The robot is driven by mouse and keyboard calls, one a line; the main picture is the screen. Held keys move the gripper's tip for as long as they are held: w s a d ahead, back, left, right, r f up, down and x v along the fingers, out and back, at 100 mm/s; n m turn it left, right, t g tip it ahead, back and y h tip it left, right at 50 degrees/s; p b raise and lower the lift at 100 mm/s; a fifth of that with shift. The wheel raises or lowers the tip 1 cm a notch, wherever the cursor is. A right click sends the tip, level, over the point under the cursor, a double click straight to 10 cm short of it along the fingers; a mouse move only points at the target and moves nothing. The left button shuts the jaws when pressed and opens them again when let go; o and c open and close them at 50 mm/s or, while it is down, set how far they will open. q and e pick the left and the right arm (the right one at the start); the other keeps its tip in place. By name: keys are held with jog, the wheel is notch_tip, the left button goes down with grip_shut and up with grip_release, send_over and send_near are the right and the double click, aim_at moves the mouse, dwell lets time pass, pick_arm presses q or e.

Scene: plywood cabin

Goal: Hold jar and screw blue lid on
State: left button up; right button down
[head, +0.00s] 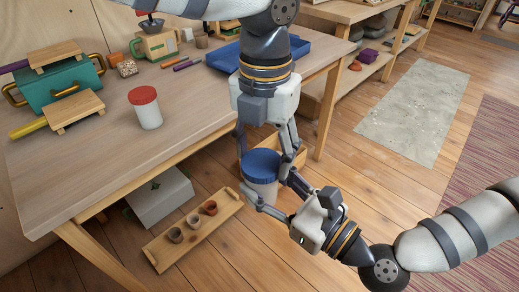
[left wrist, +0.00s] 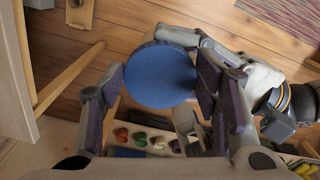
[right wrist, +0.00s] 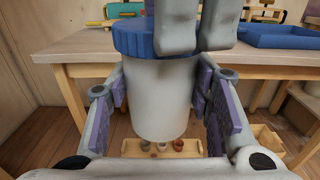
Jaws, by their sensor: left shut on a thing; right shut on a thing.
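The white jar (right wrist: 158,95) is upright in the air beyond the table's front edge, with the blue lid (head: 261,164) level on its mouth. The lid shows as a blue disc in the left wrist view (left wrist: 160,75) and has a ribbed rim in the right wrist view (right wrist: 132,40). My left gripper (head: 266,150) comes from above and is shut on the lid. My right gripper (head: 270,192) is shut on the jar's body from the side, below the lid. I cannot tell how far the threads are engaged.
A white jar with a red lid (head: 146,108) stands on the wooden table (head: 200,110). A teal box (head: 62,86), a mug (head: 158,45) and a blue tray (head: 229,55) are farther back. A wooden tray with small cups (head: 165,252) lies below on the floor.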

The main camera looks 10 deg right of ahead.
pick_arm(q)
jog(key=m, duration=0.4)
jog(key=shift+s+d, duration=0.15)
jog(key=shift+s, duration=0.1)
jog(key=shift+o, duration=0.2)
jog(key=shift+s+d+f+m, duration=0.1)
jog(key=shift+s+m, duration=0.05)
jog(key=shift+m, duration=0.4)
jog(key=shift+s+d+f+m, duration=0.1)
jog(key=shift+s+m, duration=0.05)
jog(key=shift+m, duration=0.4)
jog(key=shift+w+a+r+m, duration=0.15)
jog(key=shift+w+a+m, duration=0.1)
jog(key=shift+m, duration=0.35)
jog(key=shift+c, duration=0.2)
jog(key=o, duration=0.9)
jog(key=shift+o, duration=0.2)
jog(key=shift+w, duration=0.1)
